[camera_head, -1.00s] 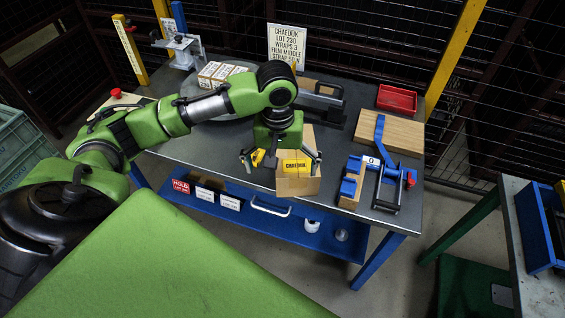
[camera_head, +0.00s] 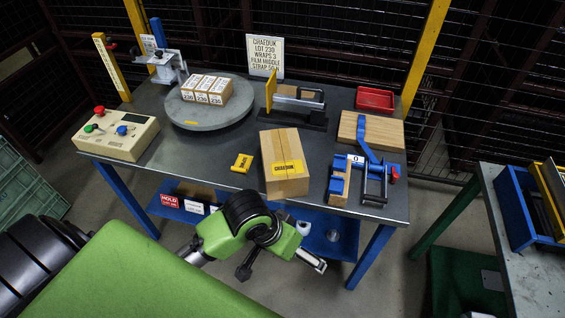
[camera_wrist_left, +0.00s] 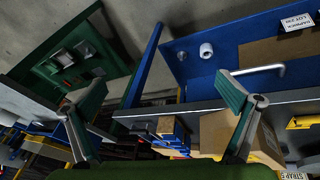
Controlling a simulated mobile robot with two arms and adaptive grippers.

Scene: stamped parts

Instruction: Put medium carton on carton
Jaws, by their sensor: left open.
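A brown carton (camera_head: 285,165) with a yellow CHAEDUK label stands near the table's front edge in the head view. It also shows in the left wrist view (camera_wrist_left: 245,135), partly behind a finger. Several small white-labelled cartons (camera_head: 208,90) stand together on the round grey turntable (camera_head: 210,112). Which one is the medium carton, I cannot tell. My left gripper (camera_head: 281,266) is open and empty, in front of and below the table's front edge, apart from the labelled carton. My right gripper is out of view.
A yellow block (camera_head: 242,163) lies left of the labelled carton. A blue clamp fixture (camera_head: 374,183) stands to its right, near a wooden board (camera_head: 385,131) and a red tray (camera_head: 375,99). A control box (camera_head: 117,135) is at the left. A blue shelf hangs below.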

